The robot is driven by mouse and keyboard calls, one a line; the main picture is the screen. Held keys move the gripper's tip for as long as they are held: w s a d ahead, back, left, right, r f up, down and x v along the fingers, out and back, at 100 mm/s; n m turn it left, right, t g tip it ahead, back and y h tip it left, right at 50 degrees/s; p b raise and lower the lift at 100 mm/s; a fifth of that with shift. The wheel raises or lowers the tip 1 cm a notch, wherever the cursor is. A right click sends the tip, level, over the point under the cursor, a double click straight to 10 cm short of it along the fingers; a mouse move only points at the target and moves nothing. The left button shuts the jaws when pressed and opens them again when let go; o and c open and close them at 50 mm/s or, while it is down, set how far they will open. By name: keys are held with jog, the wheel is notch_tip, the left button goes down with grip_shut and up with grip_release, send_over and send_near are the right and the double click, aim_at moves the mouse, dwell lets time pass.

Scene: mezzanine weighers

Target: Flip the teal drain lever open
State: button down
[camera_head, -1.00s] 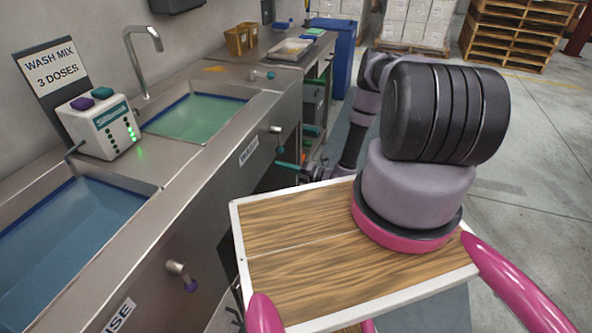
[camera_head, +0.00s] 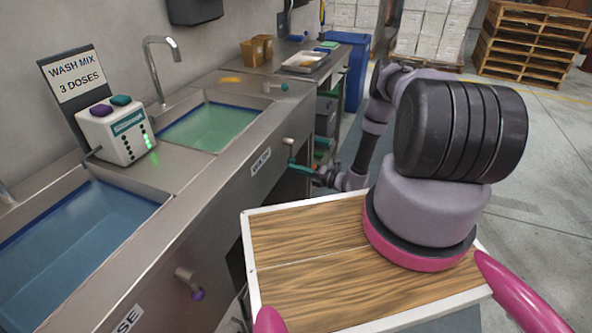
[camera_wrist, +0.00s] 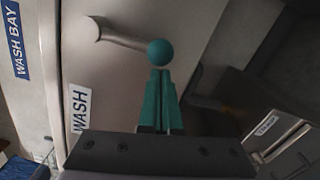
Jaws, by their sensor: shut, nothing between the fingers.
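The teal drain lever (camera_head: 291,157) hangs from the front of the wash sink, beside the WASH label, in the head view. In the wrist view, the lever (camera_wrist: 160,52) shows as a metal rod ending in a round teal knob. My gripper (camera_wrist: 160,72) is shut and empty, its teal fingers pointing at the knob. The fingertips are right at the knob's lower edge in that view; I cannot tell whether they touch. In the head view my gripper (camera_head: 303,170) is small, just below and right of the lever.
A purple-knobbed lever (camera_head: 187,278) sits on the rinse sink front, nearer me. The wash basin (camera_head: 208,127) holds green liquid. A dosing box (camera_head: 117,135) stands between the basins. A blue bin (camera_head: 357,75) stands beyond the counter. Open floor (camera_head: 545,170) lies to the right.

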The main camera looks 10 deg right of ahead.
jog(key=shift+w+d+n, duration=0.2)
jog(key=shift+w+n, duration=0.1)
jog(key=shift+n, duration=0.1)
jog(key=w+d+r+n, duration=0.3)
jog(key=w+d+n, duration=0.2)
jog(key=w+n, duration=0.3)
jog(key=shift+d+r+n+y, duration=0.3)
jog(key=shift+d+r+n, duration=0.1)
jog(key=shift+n, duration=1.7)
jog(key=shift+f, duration=0.15)
